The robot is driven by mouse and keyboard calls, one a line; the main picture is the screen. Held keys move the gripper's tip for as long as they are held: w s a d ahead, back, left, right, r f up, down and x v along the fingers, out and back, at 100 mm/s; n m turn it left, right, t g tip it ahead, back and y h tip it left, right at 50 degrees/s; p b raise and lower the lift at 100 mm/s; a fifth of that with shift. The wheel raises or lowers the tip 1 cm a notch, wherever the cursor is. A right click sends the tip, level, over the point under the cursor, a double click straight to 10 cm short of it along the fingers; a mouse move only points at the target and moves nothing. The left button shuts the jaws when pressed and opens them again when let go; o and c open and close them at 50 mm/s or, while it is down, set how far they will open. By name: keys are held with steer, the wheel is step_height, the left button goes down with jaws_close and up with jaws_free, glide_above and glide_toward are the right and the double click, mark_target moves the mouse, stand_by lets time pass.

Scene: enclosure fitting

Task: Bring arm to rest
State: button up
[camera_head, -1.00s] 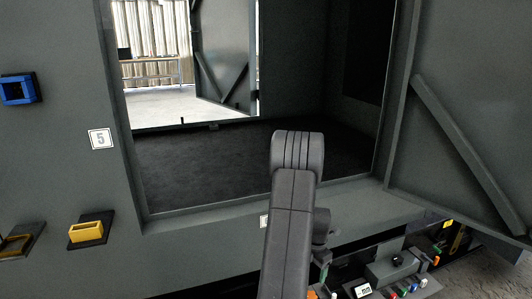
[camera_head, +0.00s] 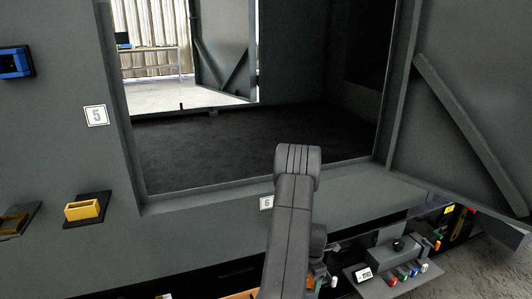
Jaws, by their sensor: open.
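My arm (camera_head: 292,215) reaches up from the bottom middle of the head view, in front of the open doorway of the grey enclosure (camera_head: 170,225). Its upper bend stands near the lower sill of the opening. My gripper is not visible; the arm's far end is hidden behind its own links or lies below the picture.
An open door (camera_head: 465,100) with a diagonal brace stands at the right. A yellow holder (camera_head: 83,210) and a blue holder (camera_head: 15,63) stick out from the wall at left, with a label 5 (camera_head: 96,116). A control box (camera_head: 393,252) and small coloured parts lie low at right. The enclosure floor (camera_head: 230,150) is bare.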

steer(key=m, duration=0.5)
steer(key=m+p, duration=0.1)
steer(key=m, duration=0.3)
steer(key=shift+m, duration=0.4)
steer(key=m+p, duration=0.1)
steer(key=m, duration=0.3)
steer(key=shift+r+m, duration=0.1)
steer(key=shift+m, duration=0.2)
steer(key=shift+m+p, duration=0.6)
steer(key=shift+m, duration=1.4)
